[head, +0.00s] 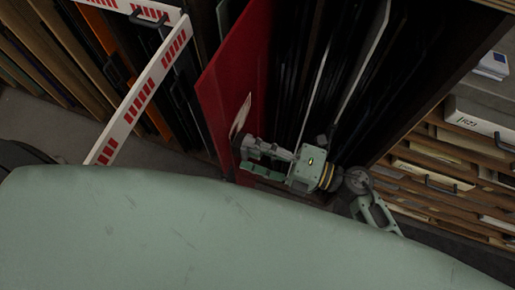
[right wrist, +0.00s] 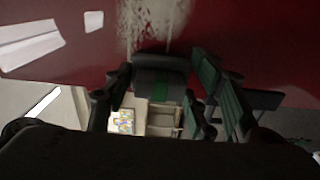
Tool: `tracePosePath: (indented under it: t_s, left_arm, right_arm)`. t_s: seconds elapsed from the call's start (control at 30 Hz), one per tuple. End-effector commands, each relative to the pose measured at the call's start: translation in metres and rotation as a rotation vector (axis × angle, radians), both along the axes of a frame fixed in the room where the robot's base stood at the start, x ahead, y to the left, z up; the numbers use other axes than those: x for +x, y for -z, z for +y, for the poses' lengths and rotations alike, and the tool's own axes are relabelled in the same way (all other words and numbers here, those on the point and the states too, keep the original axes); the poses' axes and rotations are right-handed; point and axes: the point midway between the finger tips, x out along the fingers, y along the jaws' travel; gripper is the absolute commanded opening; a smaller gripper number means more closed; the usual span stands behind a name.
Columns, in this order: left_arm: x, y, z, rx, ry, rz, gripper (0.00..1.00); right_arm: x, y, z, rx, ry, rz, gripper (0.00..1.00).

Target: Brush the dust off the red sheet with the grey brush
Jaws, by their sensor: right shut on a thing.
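The red sheet (head: 218,92) stands upright in a rack in the middle of the head view. It fills the top of the right wrist view (right wrist: 240,30). A pale, streaky dust patch (right wrist: 150,18) lies on it and shows in the head view (head: 240,115) just above my right gripper (head: 248,157). That gripper is at the lower part of the sheet, shut on the grey brush (right wrist: 160,75), a dark grey block between the fingers, just below the dust patch. In the head view the brush is mostly hidden by the gripper. My left gripper is not in view.
Dark and pale upright panels (head: 360,60) stand in the rack right of the sheet. A white bar with red marks (head: 140,100) slants at the left. Wooden drawers (head: 430,175) with a grey box (head: 485,110) on them are at the right.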

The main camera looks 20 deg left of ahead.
Motion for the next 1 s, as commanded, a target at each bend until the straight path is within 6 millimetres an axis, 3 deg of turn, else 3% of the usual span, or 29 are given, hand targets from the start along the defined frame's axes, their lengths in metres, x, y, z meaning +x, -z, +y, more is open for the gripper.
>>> tracePosePath:
  t_s: [0.63,1.0]
  left_arm:
    - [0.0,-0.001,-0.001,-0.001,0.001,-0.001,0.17]
    - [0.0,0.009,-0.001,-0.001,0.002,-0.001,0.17]
  right_arm:
    - [0.001,0.0,0.011,0.0,0.0,-0.001,0.3]
    - [0.032,0.001,0.008,0.0,0.0,-0.001,0.3]
